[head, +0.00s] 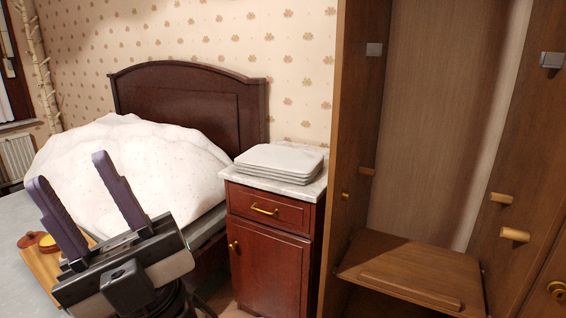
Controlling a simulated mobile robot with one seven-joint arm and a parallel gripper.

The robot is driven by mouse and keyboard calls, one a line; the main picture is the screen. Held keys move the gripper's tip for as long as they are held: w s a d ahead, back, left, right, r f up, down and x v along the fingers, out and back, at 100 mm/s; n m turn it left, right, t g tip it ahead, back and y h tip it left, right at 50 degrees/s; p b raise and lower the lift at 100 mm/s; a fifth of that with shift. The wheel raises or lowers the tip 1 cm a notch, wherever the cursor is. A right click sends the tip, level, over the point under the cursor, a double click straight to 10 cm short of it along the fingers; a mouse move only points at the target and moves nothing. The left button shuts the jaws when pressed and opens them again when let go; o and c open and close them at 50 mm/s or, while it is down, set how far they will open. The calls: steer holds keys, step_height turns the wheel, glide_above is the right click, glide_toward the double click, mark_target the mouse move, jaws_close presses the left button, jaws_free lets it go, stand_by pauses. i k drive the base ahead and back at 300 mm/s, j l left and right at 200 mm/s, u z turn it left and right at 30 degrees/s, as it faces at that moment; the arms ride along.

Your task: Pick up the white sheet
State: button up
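A large white, faintly speckled sheet-like cloth (150,160) lies bunched in a rounded heap on the bed, against the headboard. A stack of flat white folded pieces (279,157) lies on the marble top of the nightstand; I cannot tell whether the sheet is the cloth or one of these pieces. My gripper (69,170) is at the lower left with its two dark fingers pointing up and spread apart. Nothing shows between them. It stands in front of the bed heap and hides its lower left part. It is left of the nightstand.
The dark red nightstand (270,262) stands right of the bed's wooden headboard (190,95). An open wooden wardrobe (352,130) with a low shelf (400,262) fills the right side. A wooden board (45,268) with small round items lies on the bed behind my gripper.

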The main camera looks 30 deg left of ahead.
mark_target(300, 167)
steer(key=i+j+u, duration=0.1)
steer(key=u, duration=0.6)
steer(key=i+u, duration=0.15)
steer(key=u, duration=0.15)
steer(key=i+u, duration=0.3)
steer(key=i, duration=0.25)
steer(key=i+l+u, duration=0.3)
steer(key=i, duration=0.25)
steer(key=i+l, duration=0.1)
steer(key=i, duration=0.25)
steer(key=i+l, duration=0.1)
steer(key=i, duration=0.25)
